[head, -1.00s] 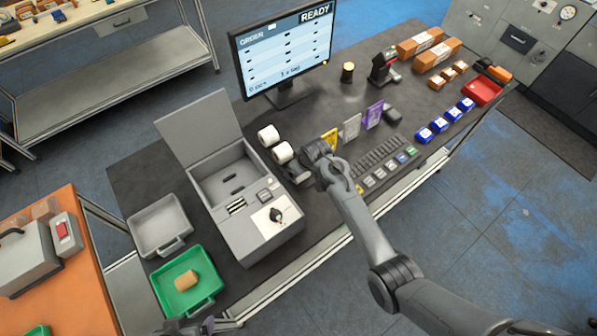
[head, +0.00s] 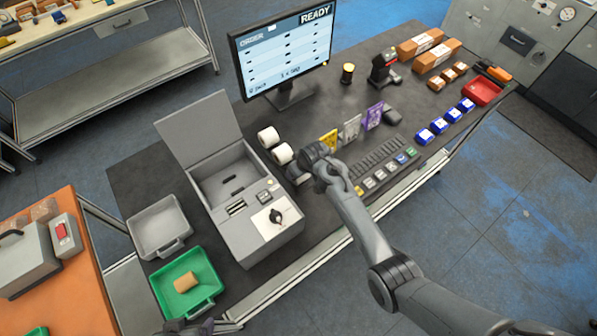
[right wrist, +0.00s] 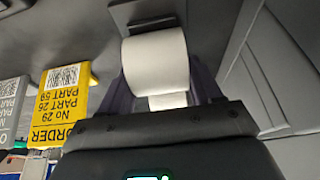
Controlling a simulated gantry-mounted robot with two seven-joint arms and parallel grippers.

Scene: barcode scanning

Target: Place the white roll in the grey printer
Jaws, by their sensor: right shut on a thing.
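The grey printer (head: 247,240) stands on the dark table with its lid (head: 201,130) raised and its bay open. Two white rolls stand right of it, a farther one (head: 268,137) and a nearer one (head: 282,153). My right gripper (head: 298,176) is low beside the nearer roll. In the right wrist view a white roll (right wrist: 155,62) lies at the fingers of my right gripper (right wrist: 162,90), which is shut on it. A second white patch shows just below it. Only a dark bit of my left gripper (head: 190,327) shows at the bottom edge; its fingers cannot be made out.
A monitor (head: 285,50) stands behind.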

